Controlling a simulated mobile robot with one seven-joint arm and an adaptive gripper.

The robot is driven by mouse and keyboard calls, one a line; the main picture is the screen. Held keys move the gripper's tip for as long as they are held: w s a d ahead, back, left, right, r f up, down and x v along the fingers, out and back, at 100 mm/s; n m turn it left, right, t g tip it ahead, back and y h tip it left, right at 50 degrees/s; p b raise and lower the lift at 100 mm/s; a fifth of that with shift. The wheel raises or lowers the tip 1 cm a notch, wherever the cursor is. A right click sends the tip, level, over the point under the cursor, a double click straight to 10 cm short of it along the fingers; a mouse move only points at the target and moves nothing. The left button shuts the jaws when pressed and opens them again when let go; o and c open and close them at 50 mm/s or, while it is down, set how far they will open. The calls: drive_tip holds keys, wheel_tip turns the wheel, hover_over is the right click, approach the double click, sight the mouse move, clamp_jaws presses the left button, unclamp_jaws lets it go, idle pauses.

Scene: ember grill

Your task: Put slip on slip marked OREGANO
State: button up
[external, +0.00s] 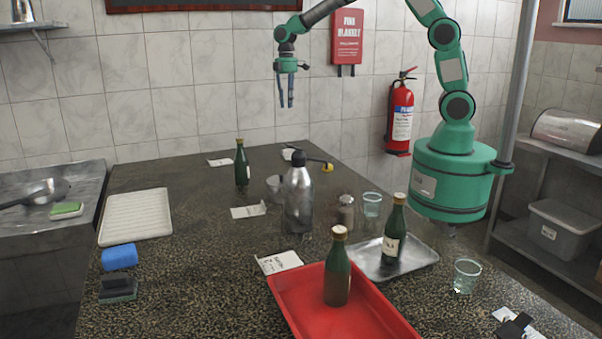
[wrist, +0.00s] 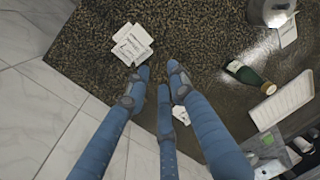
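Several white paper slips lie on the dark speckled counter; no lettering is legible, so I cannot tell which is marked OREGANO. In the external view one slip (external: 220,162) is at the back left, one (external: 248,211) mid-left, one (external: 280,262) beside the red tray, and one (external: 288,153) at the back, partly hidden. In the wrist view there is a cluster of slips (wrist: 132,44), a slip (wrist: 180,115) partly behind the fingers, and another slip (wrist: 286,32) at upper right. My gripper (external: 286,105) is open and empty, high above the back edge, fingers down (wrist: 160,82).
Green bottles stand at the back (external: 242,166), on a metal tray (external: 420,255) and in a red tray (external: 298,312). A metal siphon (external: 299,200) stands mid-counter near a small bowl (external: 274,188). A white drain mat (external: 136,217) lies left. The tiled wall is close behind.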

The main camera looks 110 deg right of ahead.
drive_tip(key=s+a+r+t+h, duration=0.1)
drive_tip(key=s+a+r, duration=0.1)
drive_tip(key=a+r, duration=0.5)
drive_tip(key=s+a+r, duration=0.1)
drive_tip(key=a+r, duration=0.2)
drive_tip(key=a, duration=0.7)
drive_tip(key=s+a+r+t+h, duration=0.1)
drive_tip(key=s+a+r, duration=0.1)
drive_tip(key=a+r, duration=0.55)
drive_tip(key=s+a+t, duration=0.3)
drive_tip(key=s+a, duration=1.6)
drive_tip(key=shift+a+f, duration=0.3)
drive_tip(key=shift+a, duration=0.1)
wheel_tip(320, 180, down, 6)
drive_tip(key=b, duration=0.5)
drive_tip(key=shift+r+b, duration=0.15)
drive_tip(key=shift+b, duration=0.25)
